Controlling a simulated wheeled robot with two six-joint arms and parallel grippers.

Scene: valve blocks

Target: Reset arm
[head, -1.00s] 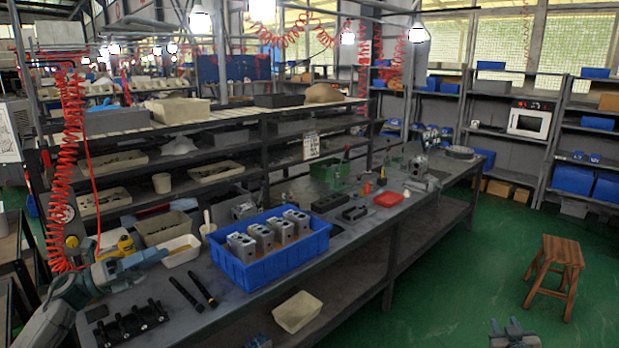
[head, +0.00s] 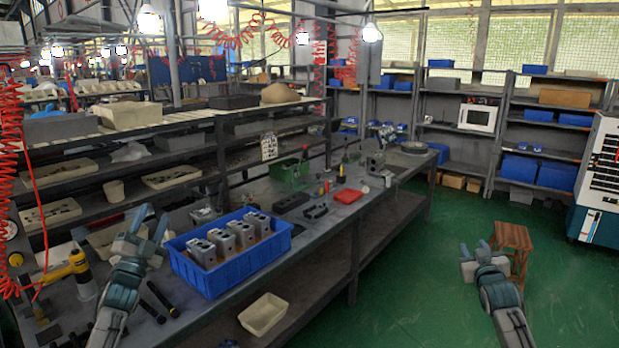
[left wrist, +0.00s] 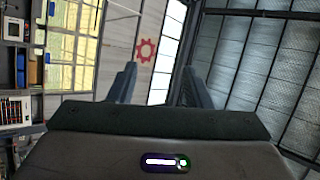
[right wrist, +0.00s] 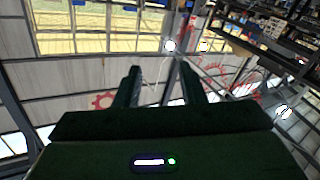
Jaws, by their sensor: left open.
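My left gripper (head: 150,228) is raised above the workbench's near left part, fingers pointing up, open and empty. In the left wrist view its two fingers (left wrist: 156,85) stand apart with nothing between them. My right gripper (head: 475,250) is raised over the green floor, in front of the wooden stool, fingers up. In the right wrist view its fingers (right wrist: 162,80) are apart and empty. Several grey valve blocks (head: 219,238) stand in the blue crate (head: 228,277) on the bench, to the right of my left gripper. Neither gripper touches the crate.
The workbench (head: 330,222) carries a red tray (head: 349,199), dark blocks, a yellow tool (head: 72,268) and black rods (head: 160,298). A pale bin (head: 263,315) is on the lower shelf. The stool (head: 513,237) stands behind my right gripper. Floor between bench and stool is clear.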

